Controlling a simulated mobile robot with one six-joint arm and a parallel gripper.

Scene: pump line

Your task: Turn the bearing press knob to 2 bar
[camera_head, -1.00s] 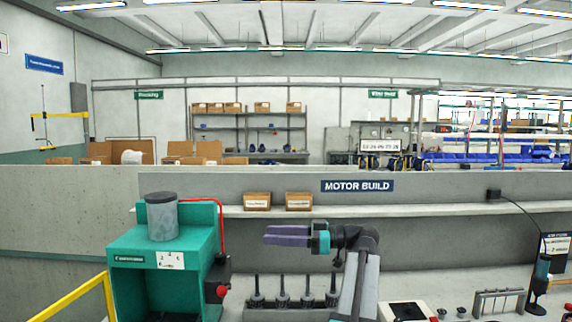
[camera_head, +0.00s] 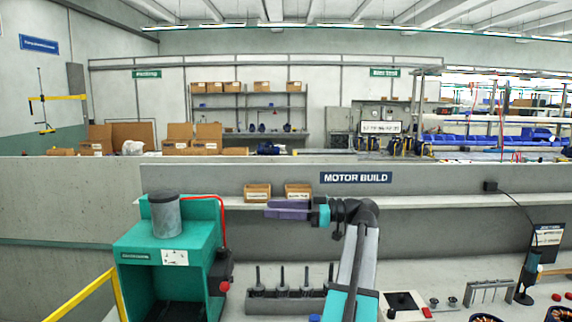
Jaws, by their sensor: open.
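The bearing press (camera_head: 140,278) is a teal machine at the left of the bench, with a grey cylinder (camera_head: 166,215) on top. A white plate (camera_head: 174,257) with small dark marks is on its front; the marks are too small to read, and I cannot make out a knob on it. A red button (camera_head: 224,287) sits on a dark box at its right side. My gripper (camera_head: 268,209) is right of the press, pointing left, open and empty. It is apart from the press, in front of the back shelf.
A dark rack with several upright pins (camera_head: 290,300) stands right of the press. A yellow rail (camera_head: 78,296) is at lower left. Two cardboard boxes (camera_head: 257,191) are on the back shelf. A control box (camera_head: 401,303) and a grey stand (camera_head: 488,292) are at right.

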